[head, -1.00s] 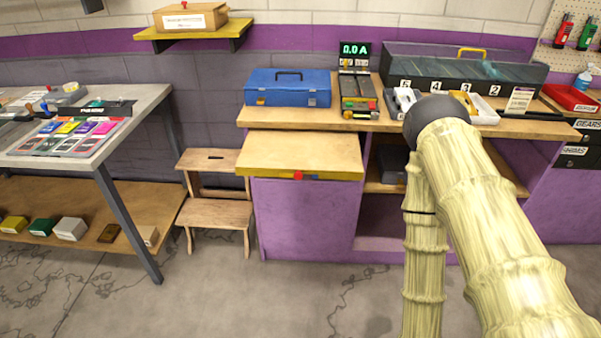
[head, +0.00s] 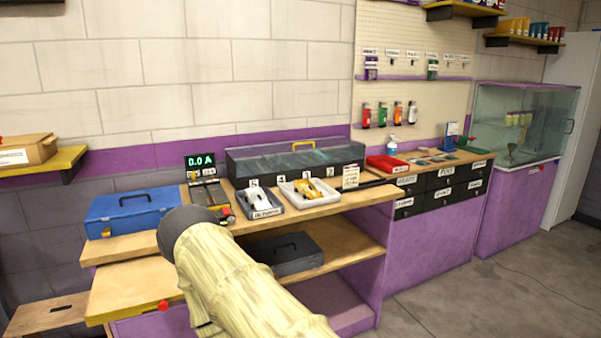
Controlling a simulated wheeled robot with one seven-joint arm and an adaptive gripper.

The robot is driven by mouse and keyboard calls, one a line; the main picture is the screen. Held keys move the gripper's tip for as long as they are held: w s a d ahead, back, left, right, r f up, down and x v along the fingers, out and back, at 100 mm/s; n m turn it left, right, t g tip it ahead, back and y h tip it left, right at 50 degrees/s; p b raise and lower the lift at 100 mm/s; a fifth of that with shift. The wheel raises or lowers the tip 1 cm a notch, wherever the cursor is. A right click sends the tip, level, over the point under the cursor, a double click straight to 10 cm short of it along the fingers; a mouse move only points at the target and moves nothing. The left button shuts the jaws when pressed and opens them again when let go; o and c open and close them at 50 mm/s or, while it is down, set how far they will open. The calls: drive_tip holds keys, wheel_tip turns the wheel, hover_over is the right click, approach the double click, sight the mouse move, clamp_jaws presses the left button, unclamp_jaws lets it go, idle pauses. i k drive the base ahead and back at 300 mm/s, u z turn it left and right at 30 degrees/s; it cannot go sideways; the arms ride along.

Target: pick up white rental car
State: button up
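A white car (head: 257,199) sits in a grey tray (head: 264,213) with a label on its front, on the wooden counter. A white tray (head: 325,199) right of it holds a yellow car (head: 307,188). The white car appears to be the rental car, but the tray's label is too small to read surely. My arm rises from the bottom with its dark joint left of and in front of the trays. My gripper is out of view, so its hold cannot be seen.
A clear-topped case (head: 295,163) stands behind the trays. A meter box (head: 202,182) and a blue toolbox (head: 130,213) are to the left. A dark case (head: 285,253) lies on the shelf below. A red bin (head: 387,164) is at right. Open floor (head: 500,300) lies at lower right.

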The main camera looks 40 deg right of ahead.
sight(258, 200)
drive_tip(key=u, duration=0.35)
drive_tip(key=k, duration=0.3)
drive_tip(key=z, duration=2)
drive_tip(key=i, duration=0.5)
